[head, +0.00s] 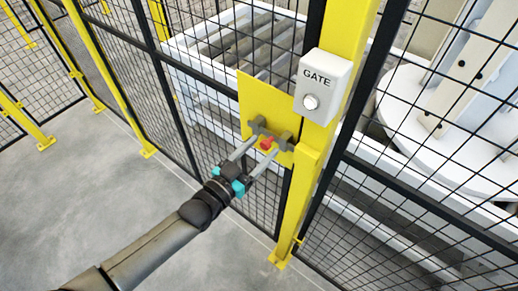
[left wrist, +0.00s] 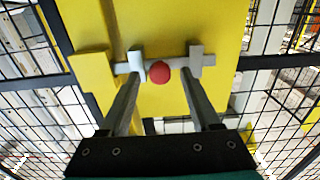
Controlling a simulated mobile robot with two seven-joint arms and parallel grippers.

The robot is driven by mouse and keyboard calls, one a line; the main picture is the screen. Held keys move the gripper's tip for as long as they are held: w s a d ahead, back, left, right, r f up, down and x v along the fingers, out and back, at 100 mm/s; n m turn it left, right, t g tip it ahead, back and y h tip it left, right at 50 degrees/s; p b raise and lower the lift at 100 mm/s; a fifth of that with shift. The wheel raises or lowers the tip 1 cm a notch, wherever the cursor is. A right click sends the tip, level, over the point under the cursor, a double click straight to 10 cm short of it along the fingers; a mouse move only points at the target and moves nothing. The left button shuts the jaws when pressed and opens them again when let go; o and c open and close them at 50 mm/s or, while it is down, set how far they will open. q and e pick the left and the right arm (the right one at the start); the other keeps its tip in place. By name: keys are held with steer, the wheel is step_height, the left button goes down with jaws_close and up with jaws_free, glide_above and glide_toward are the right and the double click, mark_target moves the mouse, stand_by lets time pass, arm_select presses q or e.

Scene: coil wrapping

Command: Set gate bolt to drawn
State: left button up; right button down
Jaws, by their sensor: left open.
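The gate bolt is a grey bar with a red knob (head: 266,143) on a yellow plate (head: 259,98) on the mesh gate. My left gripper (head: 264,150) is open, with one finger on each side of the knob, also in the left wrist view (left wrist: 161,80). Contact with the knob is not clear. My right gripper is not in view.
A yellow post (head: 344,45) beside the plate carries a white box marked GATE (head: 323,84) with a round button. Black mesh fence panels stand on both sides. A roller conveyor (head: 240,45) and a white round table (head: 420,110) are behind the mesh. The grey floor (head: 75,190) in front is clear.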

arm_select(q)
steer(key=shift+c, duration=0.4)
jaws_close()
stand_by(0.9)
